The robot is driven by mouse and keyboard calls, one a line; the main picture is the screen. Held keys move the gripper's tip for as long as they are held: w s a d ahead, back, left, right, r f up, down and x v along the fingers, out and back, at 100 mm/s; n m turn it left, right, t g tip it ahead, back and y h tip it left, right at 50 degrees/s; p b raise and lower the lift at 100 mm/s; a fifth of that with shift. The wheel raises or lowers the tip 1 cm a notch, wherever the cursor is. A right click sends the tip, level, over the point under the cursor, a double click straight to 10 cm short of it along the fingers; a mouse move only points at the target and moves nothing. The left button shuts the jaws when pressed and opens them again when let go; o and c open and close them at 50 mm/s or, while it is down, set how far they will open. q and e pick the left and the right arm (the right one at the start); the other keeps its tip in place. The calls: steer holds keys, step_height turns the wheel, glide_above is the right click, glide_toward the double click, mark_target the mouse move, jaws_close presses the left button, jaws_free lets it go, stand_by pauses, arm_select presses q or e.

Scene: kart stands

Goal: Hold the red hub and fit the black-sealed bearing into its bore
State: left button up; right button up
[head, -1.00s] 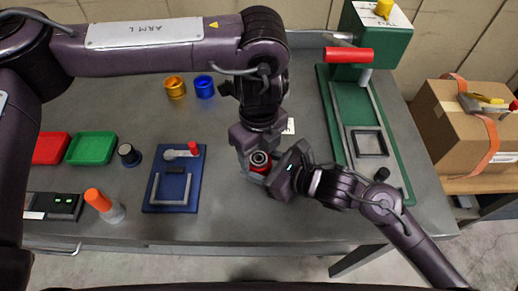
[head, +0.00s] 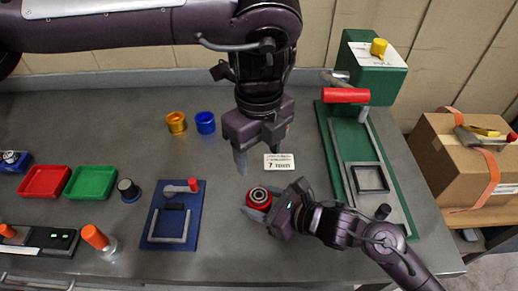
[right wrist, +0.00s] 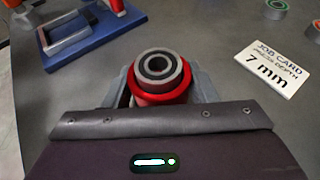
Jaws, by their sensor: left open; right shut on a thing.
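The red hub (head: 258,204) is upright between the fingers of my right gripper (head: 262,207), which is shut on it. It also shows in the right wrist view (right wrist: 160,98). The black-sealed bearing (right wrist: 158,67), a silver ring with a dark seal, sits at the hub's bore, and part of its side stands above the red rim. In the head view the bearing (head: 258,194) looks centred on the hub. My left gripper (head: 258,156) is open and empty, above and behind the hub, apart from the bearing.
A job card (head: 279,162) reading 7 mm lies behind the hub. A blue fixture (head: 157,222) with a red-tipped lever is to the left. A green press (head: 336,165) is to the right.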

steer(key=o, duration=1.3)
steer(key=v, duration=1.1)
steer(key=shift+f, duration=0.2)
steer(key=shift+s+d+r, duration=0.35)
steer(key=shift+s, duration=0.1)
